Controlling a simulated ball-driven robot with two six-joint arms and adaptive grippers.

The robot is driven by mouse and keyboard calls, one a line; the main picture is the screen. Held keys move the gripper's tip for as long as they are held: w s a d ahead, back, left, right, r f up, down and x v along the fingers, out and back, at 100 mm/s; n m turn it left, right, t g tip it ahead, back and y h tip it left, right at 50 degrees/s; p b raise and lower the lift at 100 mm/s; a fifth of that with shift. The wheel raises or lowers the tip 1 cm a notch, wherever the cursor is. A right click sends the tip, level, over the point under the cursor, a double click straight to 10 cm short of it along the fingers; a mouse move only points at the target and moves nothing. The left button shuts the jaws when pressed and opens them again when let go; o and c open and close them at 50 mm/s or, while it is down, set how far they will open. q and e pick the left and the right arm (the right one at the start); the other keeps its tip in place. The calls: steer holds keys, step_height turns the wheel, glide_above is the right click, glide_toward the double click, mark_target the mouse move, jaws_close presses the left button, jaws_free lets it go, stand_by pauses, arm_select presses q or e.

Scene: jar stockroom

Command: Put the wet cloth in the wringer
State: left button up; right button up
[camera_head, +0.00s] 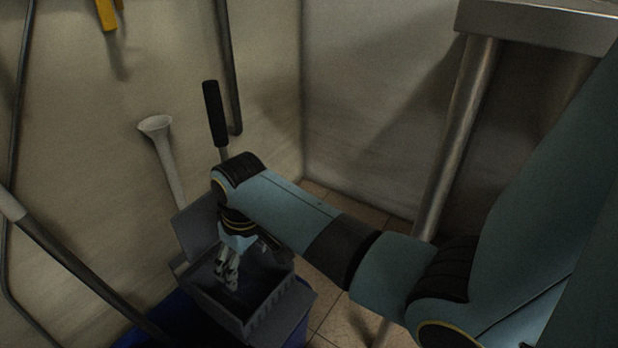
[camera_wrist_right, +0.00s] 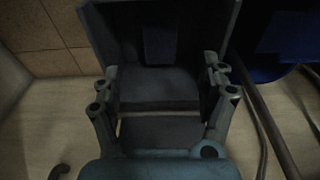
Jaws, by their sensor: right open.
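The grey wringer (camera_head: 197,232) sits on a blue bucket (camera_head: 188,318), with a black-gripped lever (camera_head: 213,112) rising behind it. My right gripper (camera_head: 228,278) points down into the wringer's open top, its fingers apart. In the right wrist view my right gripper (camera_wrist_right: 163,95) shows a finger on each side, with the wringer's dark grey wall (camera_wrist_right: 108,28) and inner surfaces between and beyond them. I cannot make out the wet cloth in either view; the inside of the wringer is dark and partly hidden by the gripper. My left gripper is not seen.
Pale walls meet in a corner close behind the wringer. A pole (camera_head: 75,265) slants in from the left. A metal table (camera_head: 545,25) with a round leg (camera_head: 458,135) stands at right. Tiled floor (camera_head: 340,215) shows beyond my right arm.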

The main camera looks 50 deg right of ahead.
steer(key=s+d+f, duration=0.1)
steer(key=s+f, duration=0.1)
steer(key=s, duration=0.8)
steer(key=s+d+f+g, duration=0.1)
steer(key=s+d+f, duration=0.1)
steer(key=s, duration=0.8)
steer(key=s+d+f+h, duration=0.1)
steer(key=s+d+f, duration=0.1)
steer(key=s, duration=0.8)
steer(key=shift+s+d+f+m, duration=0.15)
steer(key=shift+s+f+m, duration=0.2)
steer(key=shift+f, duration=0.35)
steer(key=shift+w, duration=0.1)
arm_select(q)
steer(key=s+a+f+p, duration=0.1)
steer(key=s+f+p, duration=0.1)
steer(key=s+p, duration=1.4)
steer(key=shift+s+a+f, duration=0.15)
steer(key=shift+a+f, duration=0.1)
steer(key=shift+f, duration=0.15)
arm_select(e)
steer(key=s+d+f, duration=0.1)
steer(key=s+f, duration=0.2)
steer(key=s, duration=1.3)
steer(key=shift+s+d, duration=0.15)
steer(key=shift+d, duration=0.1)
steer(key=shift+r+m, duration=0.1)
steer(key=shift+m, duration=0.15)
